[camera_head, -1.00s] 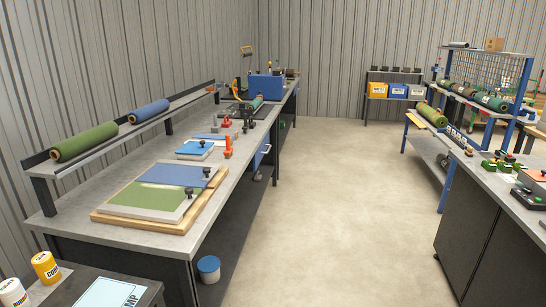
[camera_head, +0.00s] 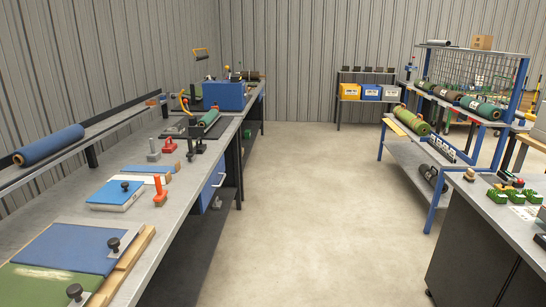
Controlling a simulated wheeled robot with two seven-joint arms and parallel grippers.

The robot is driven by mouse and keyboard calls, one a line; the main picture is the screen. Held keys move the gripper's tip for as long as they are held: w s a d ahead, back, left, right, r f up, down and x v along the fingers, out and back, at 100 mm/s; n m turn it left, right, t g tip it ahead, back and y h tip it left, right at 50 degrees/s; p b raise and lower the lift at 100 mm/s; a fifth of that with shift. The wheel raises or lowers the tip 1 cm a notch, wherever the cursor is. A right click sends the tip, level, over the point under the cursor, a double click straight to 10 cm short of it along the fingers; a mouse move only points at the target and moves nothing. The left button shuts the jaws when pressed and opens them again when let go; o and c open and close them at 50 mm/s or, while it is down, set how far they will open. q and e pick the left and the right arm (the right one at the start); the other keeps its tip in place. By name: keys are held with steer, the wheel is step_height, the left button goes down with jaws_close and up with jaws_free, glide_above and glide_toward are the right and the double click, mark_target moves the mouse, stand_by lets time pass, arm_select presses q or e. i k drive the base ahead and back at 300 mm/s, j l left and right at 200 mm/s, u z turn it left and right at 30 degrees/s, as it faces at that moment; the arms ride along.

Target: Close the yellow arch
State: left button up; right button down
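A thin curved yellow piece (camera_head: 183,101), which looks like the yellow arch, stands far down the left workbench, just left of a blue box-shaped machine (camera_head: 223,95). It appears raised, but it is too small to tell its exact position or hinge. A green roll (camera_head: 209,119) lies on a dark plate (camera_head: 176,129) in front of the machine. Neither of my grippers shows in this view.
The left workbench (camera_head: 190,184) carries a blue block (camera_head: 115,195), red and grey clamps and a board with blue and green sheets. A bench (camera_head: 475,222) and blue-framed rack (camera_head: 433,205) stand right. The floor (camera_head: 290,200) between is clear.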

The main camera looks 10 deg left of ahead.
mark_target(173, 97)
steer(key=i+u, duration=0.1)
steer(key=i, duration=0.4)
steer(key=i+l+u, duration=0.15)
steer(key=i, duration=0.3)
steer(key=i+l+u, duration=0.1)
steer(key=i, duration=0.4)
steer(key=i+l+u, duration=0.1)
steer(key=i+u, duration=0.3)
steer(key=i+l+u, duration=0.2)
steer(key=u, duration=0.2)
steer(key=i+l+u, duration=0.25)
steer(key=u, duration=0.15)
steer(key=i+l+u, duration=0.15)
steer(key=l+u, duration=0.25)
steer(key=i+l+u, duration=0.15)
steer(key=l+u, duration=0.15)
steer(key=l, duration=0.2)
steer(key=i+l+u, duration=0.1)
steer(key=l+u, duration=0.2)
steer(key=l, duration=0.2)
steer(key=l+u, duration=0.35)
steer(key=l, duration=0.2)
steer(key=i, duration=0.05)
